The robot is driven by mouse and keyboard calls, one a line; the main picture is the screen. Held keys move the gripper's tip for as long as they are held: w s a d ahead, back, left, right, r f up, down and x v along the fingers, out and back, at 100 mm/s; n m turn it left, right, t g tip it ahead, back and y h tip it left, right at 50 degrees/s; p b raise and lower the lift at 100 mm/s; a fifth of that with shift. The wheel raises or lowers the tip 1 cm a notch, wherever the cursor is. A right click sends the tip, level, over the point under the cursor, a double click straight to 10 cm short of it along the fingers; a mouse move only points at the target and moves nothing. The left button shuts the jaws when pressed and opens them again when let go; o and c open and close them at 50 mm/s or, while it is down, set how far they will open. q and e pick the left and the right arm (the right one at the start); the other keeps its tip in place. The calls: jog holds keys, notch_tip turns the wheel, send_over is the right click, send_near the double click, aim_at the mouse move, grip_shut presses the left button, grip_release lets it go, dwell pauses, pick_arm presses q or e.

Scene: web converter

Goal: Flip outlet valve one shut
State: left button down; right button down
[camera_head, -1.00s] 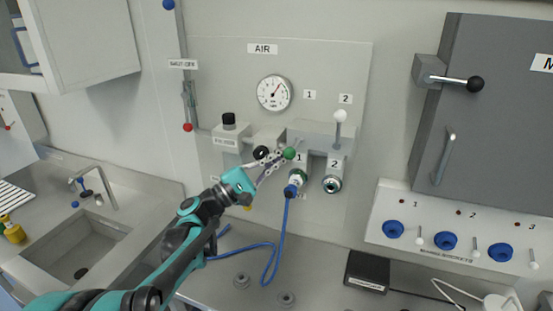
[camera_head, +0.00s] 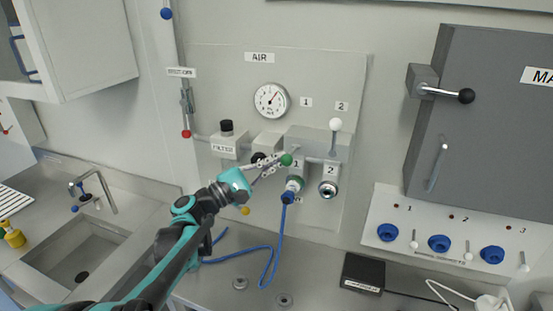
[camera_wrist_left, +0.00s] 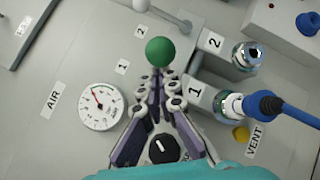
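Outlet valve one has a lever with a green ball (camera_head: 286,160); its rod is mostly hidden. The ball also shows in the left wrist view (camera_wrist_left: 160,51), just beyond my fingertips. My left gripper (camera_head: 272,163) is at the lever, left of the ball, with its fingertips close together; I cannot tell whether they touch the rod. The block labelled 1 (camera_wrist_left: 194,91) has a metal outlet with a blue hose (camera_head: 281,228) hanging from it. Outlet valve two's lever, with a white ball (camera_head: 336,124), points up. My right gripper is out of view.
A pressure gauge (camera_head: 271,100) sits above the valves. The filter block (camera_head: 226,146) and a black knob (camera_wrist_left: 163,148) are close to the left gripper. A grey cabinet (camera_head: 485,120) stands at the right, and a sink (camera_head: 76,252) at the lower left.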

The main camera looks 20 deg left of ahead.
pick_arm(q)
jog(key=w+r+n+g+y+p, duration=0.4)
jog(key=r+n+g+p, duration=0.2)
jog(key=p, duration=1.1)
jog(key=r+g, duration=0.1)
jog(key=g, duration=0.1)
jog(key=shift+r+g+y, duration=0.15)
jog(key=shift+g+y, duration=0.25)
jog(key=shift+s+d+r, duration=0.1)
jog(key=shift+d, duration=0.05)
